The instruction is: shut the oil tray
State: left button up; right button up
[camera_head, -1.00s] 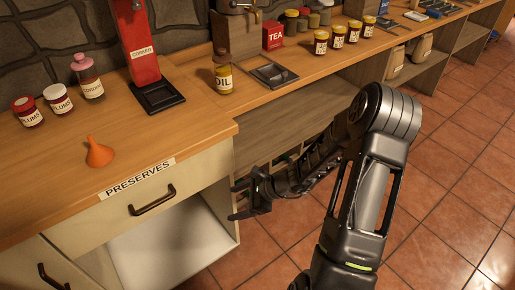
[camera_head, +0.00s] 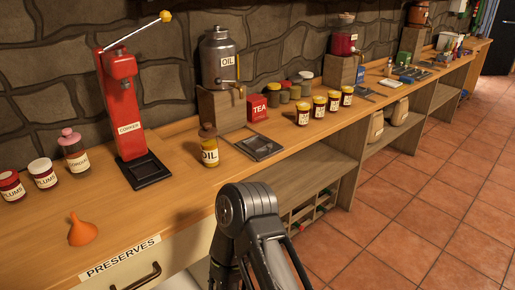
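The oil urn (camera_head: 218,62), a grey metal container labelled OIL with a small tap, stands on a wooden block (camera_head: 221,108) against the stone wall. A flat dark tray (camera_head: 260,147) lies on the counter in front of that block, probably the oil tray; I cannot tell how it opens or shuts. A small bottle labelled OIL (camera_head: 209,148) stands just left of it. My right arm rises from the bottom edge with its dark elbow in front of the counter edge. Its gripper is out of the picture, and my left gripper is not in view.
A red corker (camera_head: 122,110) stands left of the urn. Jars (camera_head: 42,174) and an orange funnel (camera_head: 82,231) are at far left. A red TEA tin (camera_head: 257,107) and several lidded jars (camera_head: 318,105) stand right. Open shelves lie below; the tiled floor at right is clear.

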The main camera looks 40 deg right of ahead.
aim_at(262, 147)
jog(key=i+j+z, duration=0.2)
jog(key=z, duration=1.35)
